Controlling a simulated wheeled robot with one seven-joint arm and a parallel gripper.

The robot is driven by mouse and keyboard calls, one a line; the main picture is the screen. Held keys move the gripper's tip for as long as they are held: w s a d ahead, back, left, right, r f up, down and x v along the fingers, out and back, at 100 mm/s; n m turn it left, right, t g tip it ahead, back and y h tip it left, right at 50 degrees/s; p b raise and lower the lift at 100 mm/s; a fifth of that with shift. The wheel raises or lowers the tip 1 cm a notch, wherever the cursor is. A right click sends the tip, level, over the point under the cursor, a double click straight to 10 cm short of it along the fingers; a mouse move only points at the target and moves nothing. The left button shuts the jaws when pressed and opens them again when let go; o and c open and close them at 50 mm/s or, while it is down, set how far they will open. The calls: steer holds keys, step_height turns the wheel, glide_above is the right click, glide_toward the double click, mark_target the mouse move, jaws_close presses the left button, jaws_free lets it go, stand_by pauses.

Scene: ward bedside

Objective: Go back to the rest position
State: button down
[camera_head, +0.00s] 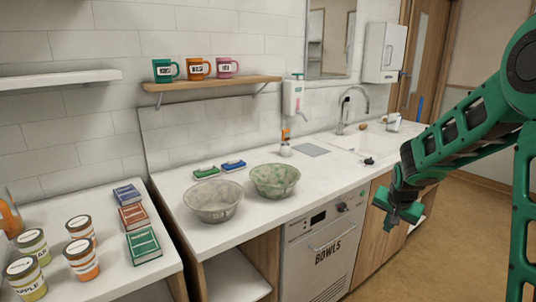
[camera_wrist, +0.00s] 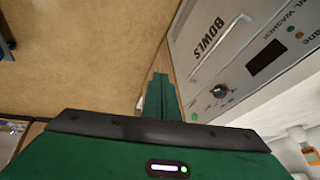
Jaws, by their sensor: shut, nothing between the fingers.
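My gripper (camera_head: 403,214) is at the right of the head view, in front of the counter's cabinet doors. It hangs from my green arm, which comes in from the right edge. In the wrist view its green fingers (camera_wrist: 160,95) are together, with nothing held between them. The washer marked BOWLS (camera_head: 325,245) is to the left of my gripper in the head view, and its front also fills the upper right of the wrist view (camera_wrist: 245,60). My gripper appears apart from it.
The counter (camera_head: 240,245) carries a grey bowl (camera_head: 213,202), a green-speckled bowl (camera_head: 275,181) and a sink (camera_head: 360,145). A side table at left (camera_head: 105,270) holds books and several labelled jars. Mugs stand on a wooden shelf (camera_head: 210,86). Open floor (camera_head: 450,240) lies at the right.

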steer(key=s+d+r+g, duration=0.1)
steer(key=s+d+r, duration=0.15)
steer(key=s, duration=0.75)
steer(key=s+d+r+g, duration=0.2)
steer(key=s+r, duration=0.2)
steer(key=s, duration=0.6)
steer(key=s+a+r+n+g+y, duration=0.1)
steer(key=s+a+n+y, duration=0.1)
steer(key=s, duration=1.8)
steer(key=shift+a+g, duration=0.35)
steer(key=shift+g, duration=0.05)
steer(key=shift+w+f, duration=0.2)
steer(key=shift+w, duration=0.35)
